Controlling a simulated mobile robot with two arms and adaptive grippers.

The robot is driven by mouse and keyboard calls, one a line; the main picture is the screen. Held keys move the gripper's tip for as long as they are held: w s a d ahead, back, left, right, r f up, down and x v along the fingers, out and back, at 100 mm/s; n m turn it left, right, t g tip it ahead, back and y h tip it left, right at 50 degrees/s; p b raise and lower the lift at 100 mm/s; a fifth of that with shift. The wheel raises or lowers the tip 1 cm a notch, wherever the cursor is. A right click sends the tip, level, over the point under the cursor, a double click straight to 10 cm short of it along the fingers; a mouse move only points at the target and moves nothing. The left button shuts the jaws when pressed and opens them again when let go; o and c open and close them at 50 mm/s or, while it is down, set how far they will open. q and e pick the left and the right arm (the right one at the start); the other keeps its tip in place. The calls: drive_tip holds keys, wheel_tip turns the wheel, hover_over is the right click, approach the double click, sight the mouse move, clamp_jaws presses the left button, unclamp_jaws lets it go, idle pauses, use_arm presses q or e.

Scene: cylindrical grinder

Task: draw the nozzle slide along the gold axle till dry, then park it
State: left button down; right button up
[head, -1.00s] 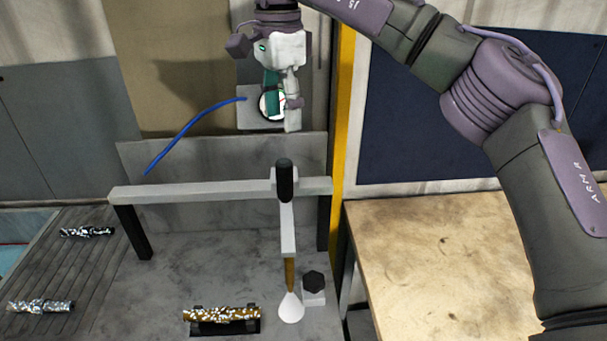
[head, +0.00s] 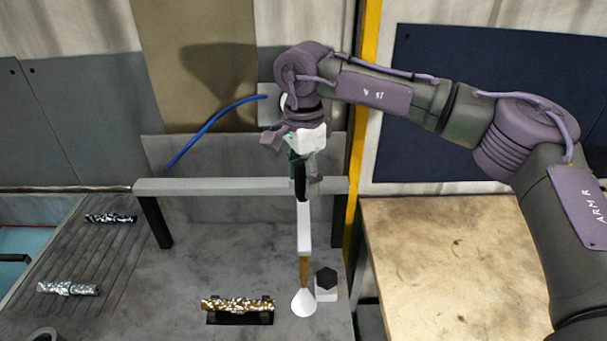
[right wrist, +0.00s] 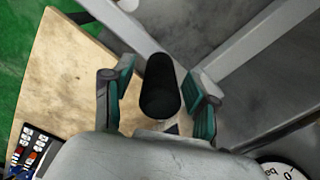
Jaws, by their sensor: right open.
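The nozzle slide rides on a grey rail (head: 230,187). Its black handle (head: 300,188) is on top, its pale arm (head: 305,228) hangs in front, and a brass nozzle (head: 304,270) ends in a white cone (head: 303,302). The gold axle (head: 238,304), speckled with white drops, lies in a black cradle left of the cone. My right gripper (head: 305,176) is at the handle, partly covering it. In the right wrist view my right gripper (right wrist: 159,82) is open, with the black handle (right wrist: 160,92) between its fingers, gaps showing. My left gripper is not in view.
A black hex knob on a block (head: 327,283) stands right of the cone. Two more speckled axles, one dark (head: 110,218) and one silver (head: 68,288), lie on the slatted area at left. A blue hose (head: 215,122) hangs behind. The wooden table (head: 450,260) at right is bare here.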

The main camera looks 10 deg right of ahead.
clamp_jaws()
idle(0.3)
